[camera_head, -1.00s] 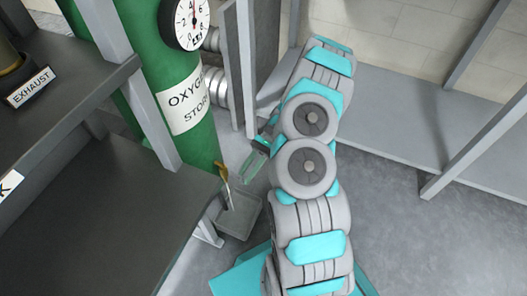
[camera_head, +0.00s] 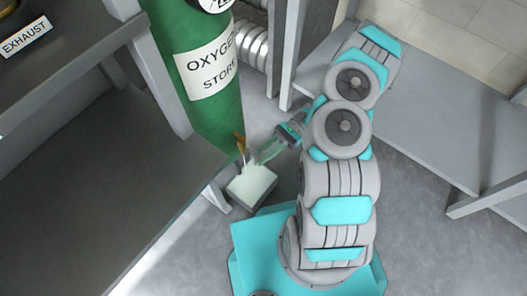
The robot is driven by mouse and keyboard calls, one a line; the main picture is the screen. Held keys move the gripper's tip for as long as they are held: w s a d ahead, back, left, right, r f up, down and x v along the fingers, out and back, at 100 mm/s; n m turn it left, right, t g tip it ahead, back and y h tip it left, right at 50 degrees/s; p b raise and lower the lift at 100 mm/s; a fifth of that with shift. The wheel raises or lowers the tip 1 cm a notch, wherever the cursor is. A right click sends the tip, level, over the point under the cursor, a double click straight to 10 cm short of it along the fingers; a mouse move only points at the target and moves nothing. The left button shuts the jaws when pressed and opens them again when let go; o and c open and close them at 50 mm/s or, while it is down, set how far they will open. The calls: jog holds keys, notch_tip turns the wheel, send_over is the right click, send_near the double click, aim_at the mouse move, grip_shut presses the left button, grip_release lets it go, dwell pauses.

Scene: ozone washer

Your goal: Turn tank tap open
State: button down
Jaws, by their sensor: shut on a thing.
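The green oxygen tank (camera_head: 205,85), labelled "OXYGEN STORE", stands behind the dark table. The brass tap (camera_head: 240,142) sits low at the tank's lower right side. My gripper (camera_head: 257,158) is beside the tap, its pale green fingers reaching left to it. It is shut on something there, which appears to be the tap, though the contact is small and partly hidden. A pale whitish stream shows below the tap. Under it a square grey tray (camera_head: 238,200) stands on the floor, with pale liquid filling its inside.
A dark table (camera_head: 100,190) with a grey leg is close on the left. A grey shelf (camera_head: 440,140) is on the right behind my arm. A ribbed metal pipe (camera_head: 252,48) and a grey upright stand behind the tank. Grey floor is bare at lower right.

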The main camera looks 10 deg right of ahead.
jog(key=c, duration=0.8)
grip_release()
jog(key=shift+o, duration=0.2)
jog(key=v, duration=0.7)
jog(key=shift+w+d, duration=0.15)
jog(key=shift+d, duration=0.2)
